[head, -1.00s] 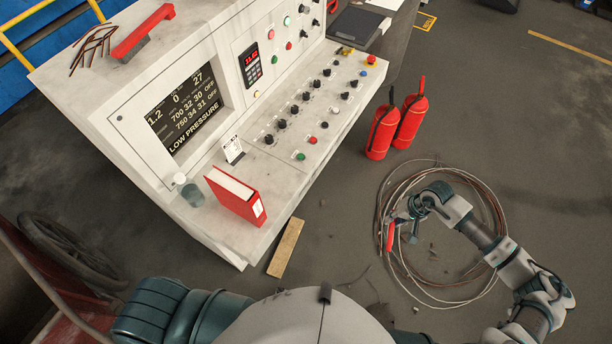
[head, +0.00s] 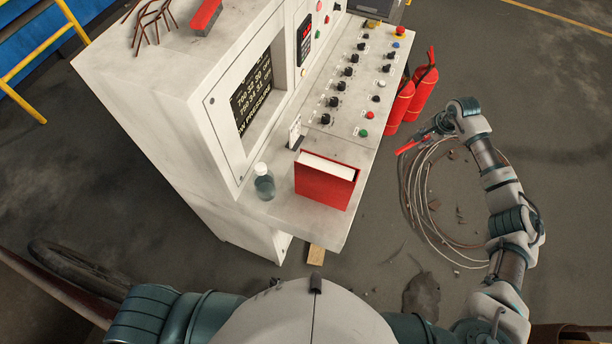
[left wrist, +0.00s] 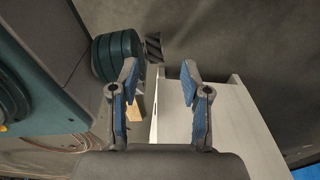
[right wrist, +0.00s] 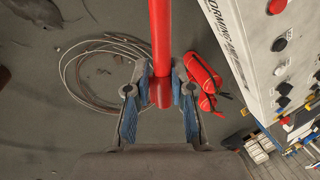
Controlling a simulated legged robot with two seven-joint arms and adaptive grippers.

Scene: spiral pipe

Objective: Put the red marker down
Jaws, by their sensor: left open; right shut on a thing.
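The red marker (head: 410,145) is held in my right gripper (head: 436,128), out over the floor to the right of the console. In the right wrist view the red marker (right wrist: 160,45) stands between the blue-padded fingers of my right gripper (right wrist: 162,88), which are shut on it. It points up out of the top of that picture. My left gripper (left wrist: 160,75) is open and empty in the left wrist view, with a white panel edge beyond its fingers. My left gripper is not visible in the head view.
The white control console (head: 160,110) carries a red binder (head: 325,180) and a small bottle (head: 264,183) on its ledge. Two red fire extinguishers (head: 424,85) stand on the floor beside it. A coil of cable (head: 415,205) lies on the floor under my right arm. A wood piece (head: 315,255) lies near the console.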

